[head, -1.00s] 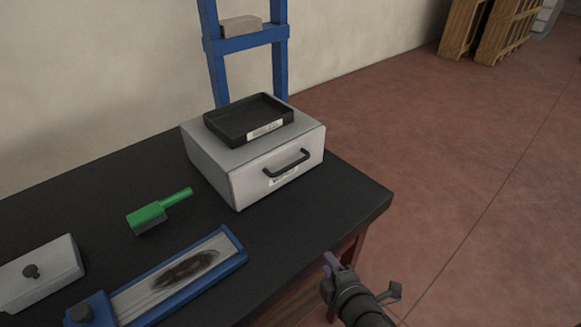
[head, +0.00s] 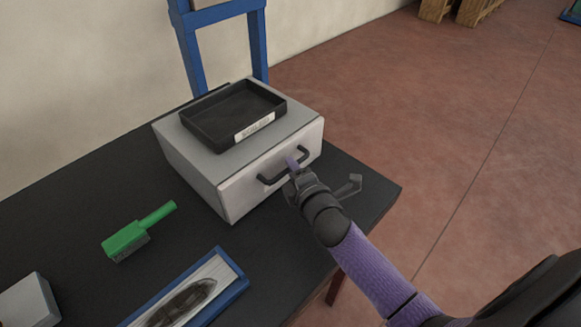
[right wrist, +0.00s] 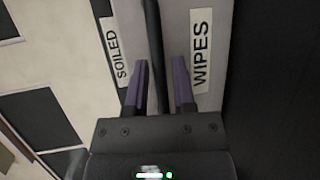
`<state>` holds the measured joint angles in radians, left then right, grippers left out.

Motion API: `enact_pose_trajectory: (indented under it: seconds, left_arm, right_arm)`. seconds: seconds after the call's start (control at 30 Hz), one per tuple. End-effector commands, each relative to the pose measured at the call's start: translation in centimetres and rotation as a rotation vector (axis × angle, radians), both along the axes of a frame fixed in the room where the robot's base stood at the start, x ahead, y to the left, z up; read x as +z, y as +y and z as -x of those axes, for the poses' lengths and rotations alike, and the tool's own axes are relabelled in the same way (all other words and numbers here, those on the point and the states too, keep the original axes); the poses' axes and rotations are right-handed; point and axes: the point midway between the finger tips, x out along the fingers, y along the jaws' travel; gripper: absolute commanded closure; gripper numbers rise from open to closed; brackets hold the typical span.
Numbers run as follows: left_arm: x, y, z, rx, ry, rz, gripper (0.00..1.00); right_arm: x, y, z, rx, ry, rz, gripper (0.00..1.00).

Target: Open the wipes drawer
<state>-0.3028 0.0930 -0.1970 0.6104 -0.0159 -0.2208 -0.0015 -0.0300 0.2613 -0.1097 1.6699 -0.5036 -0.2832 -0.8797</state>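The wipes drawer (head: 240,190) is the light grey front of a box on the black table, and it looks shut. Its dark bar handle (head: 268,181) is on the front. The "WIPES" label (right wrist: 201,55) shows in the right wrist view. My right gripper (head: 292,167) is at the handle, with a purple finger showing by the bar. In the right wrist view my right gripper (right wrist: 161,85) has its two fingers apart, with a dark bar, seemingly the handle (right wrist: 154,40), running between them. Contact cannot be told. My left gripper is not in view.
A black tray (head: 205,143) labelled "SOILED" sits on the box. A green brush (head: 128,238) and a blue-framed board (head: 235,287) lie on the table (head: 80,200). A blue frame (head: 190,55) stands behind.

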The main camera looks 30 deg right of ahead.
Motion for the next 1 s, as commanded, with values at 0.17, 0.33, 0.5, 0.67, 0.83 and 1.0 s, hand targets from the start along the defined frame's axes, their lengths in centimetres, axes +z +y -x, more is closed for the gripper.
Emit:
enact_pose_trajectory:
  seconds: [0.17, 0.33, 0.5, 0.67, 0.83, 1.0]
  left_arm:
    - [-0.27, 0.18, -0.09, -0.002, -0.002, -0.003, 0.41]
    - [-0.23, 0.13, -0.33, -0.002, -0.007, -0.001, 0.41]
    - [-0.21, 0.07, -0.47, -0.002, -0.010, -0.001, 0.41]
    - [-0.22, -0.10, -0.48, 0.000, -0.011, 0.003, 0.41]
    - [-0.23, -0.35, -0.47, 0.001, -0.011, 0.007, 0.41]
    - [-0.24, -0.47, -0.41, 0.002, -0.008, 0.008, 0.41]
  right_arm:
    - [-0.22, -0.06, -1.14, 0.001, 0.000, 0.000, 0.68]
    - [-0.20, -0.08, -1.20, 0.001, 0.000, 0.000, 0.68]
    - [-0.20, -0.08, -1.19, 0.000, 0.000, -0.001, 0.89]
    - [-0.21, -0.08, -1.18, 0.000, 0.000, -0.001, 1.00]
    - [-0.22, -0.08, -1.17, 0.000, 0.001, -0.001, 1.00]
    - [-0.23, -0.08, -1.17, 0.000, 0.001, -0.001, 1.00]
